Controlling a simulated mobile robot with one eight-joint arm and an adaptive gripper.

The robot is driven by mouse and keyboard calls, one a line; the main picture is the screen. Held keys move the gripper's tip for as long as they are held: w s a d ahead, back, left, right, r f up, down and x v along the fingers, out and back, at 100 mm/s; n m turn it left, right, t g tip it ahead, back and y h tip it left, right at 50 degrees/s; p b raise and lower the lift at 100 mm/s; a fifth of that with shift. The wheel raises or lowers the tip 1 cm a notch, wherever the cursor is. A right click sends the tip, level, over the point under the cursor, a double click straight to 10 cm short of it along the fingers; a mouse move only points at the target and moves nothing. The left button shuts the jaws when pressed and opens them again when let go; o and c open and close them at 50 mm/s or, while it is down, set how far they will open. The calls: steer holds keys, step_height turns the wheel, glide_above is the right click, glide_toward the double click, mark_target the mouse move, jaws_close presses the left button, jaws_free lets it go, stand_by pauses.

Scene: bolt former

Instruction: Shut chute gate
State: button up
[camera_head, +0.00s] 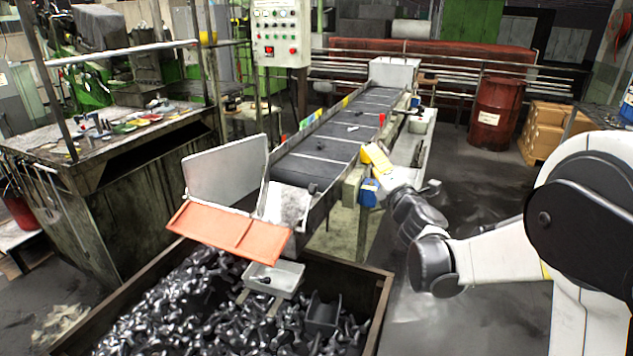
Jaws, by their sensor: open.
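An orange panel (230,232), which looks like the chute gate, slopes at the near end of the conveyor, over the front bin. A pale upright plate (226,172) stands behind it, and a pale chute plate (287,205) lies to its right. Whether the gate is fully open cannot be told. My arm reaches in from the right. My gripper (405,183) is right of the conveyor, near a yellow part (376,158) and a blue part (369,192). It is open and clearly apart from the orange panel. Its fingertips are small and hard to make out.
A bin (384,308) full of dark metal parts stands in front, with a small grey tray (274,279) above them. The conveyor (322,150) runs back from the chute. A workbench (100,165) stands left. Floor (480,215) is open at right, before a red drum (497,115).

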steer(key=w+a+f+n+g+y, duration=0.2)
steer(key=a+f+n+y, duration=0.2)
steer(key=a+f+n, duration=0.3)
steer(key=n+g+y, duration=0.2)
steer(key=n, duration=0.3)
glide_toward(313, 188)
steer(key=w, duration=0.1)
steer(key=x, duration=0.3)
steer(key=b+x, duration=0.1)
steer(key=x, duration=0.6)
steer(key=shift+w+f+b, duration=0.1)
steer(key=shift+f+b, duration=0.2)
steer(key=shift+f, duration=0.1)
jaws_close()
